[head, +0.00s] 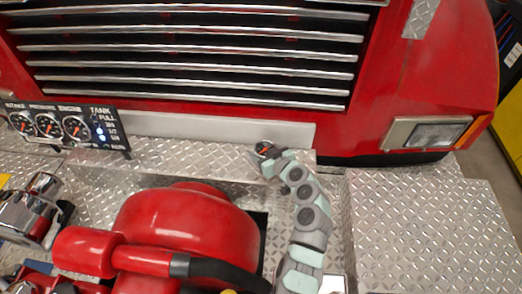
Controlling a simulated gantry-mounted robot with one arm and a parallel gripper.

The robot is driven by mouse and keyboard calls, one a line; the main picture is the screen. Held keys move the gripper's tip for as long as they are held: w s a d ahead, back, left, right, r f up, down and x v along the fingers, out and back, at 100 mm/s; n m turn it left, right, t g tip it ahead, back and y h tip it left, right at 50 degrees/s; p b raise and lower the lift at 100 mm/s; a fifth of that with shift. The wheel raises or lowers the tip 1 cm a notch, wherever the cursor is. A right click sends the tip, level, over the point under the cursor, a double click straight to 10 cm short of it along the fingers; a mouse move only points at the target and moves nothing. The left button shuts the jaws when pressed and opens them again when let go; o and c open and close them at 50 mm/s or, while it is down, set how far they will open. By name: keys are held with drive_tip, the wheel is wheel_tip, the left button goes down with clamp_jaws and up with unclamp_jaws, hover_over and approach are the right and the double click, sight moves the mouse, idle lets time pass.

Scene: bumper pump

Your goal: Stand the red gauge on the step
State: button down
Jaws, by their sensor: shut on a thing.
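My gripper (261,158) is at the end of my arm, over the right part of the raised diamond-plate step (190,152) in front of the grille. It is shut on a small dark, round thing with a red tint, which I take to be the red gauge (264,148). The gauge is partly hidden by the fingers. Its face and exact tilt are too small to read. I cannot tell whether its base touches the step.
A gauge panel (62,128) stands at the left end of the step. A large red pump (185,228) with a black hose fills the lower middle. Chrome fittings (32,212) lie at the left. The diamond-plate deck (430,235) at the right is clear.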

drive_tip(key=shift+c, duration=1.4)
unclamp_jaws()
drive_tip(key=shift+r, duration=0.1)
drive_tip(key=shift+r+p, duration=0.25)
drive_tip(key=shift+p, duration=0.25)
drive_tip(key=shift+s+d, duration=0.2)
drive_tip(key=shift+d, duration=0.05)
drive_tip(key=b+v, duration=0.1)
drive_tip(key=v, duration=1)
drive_tip(key=shift+s, duration=0.15)
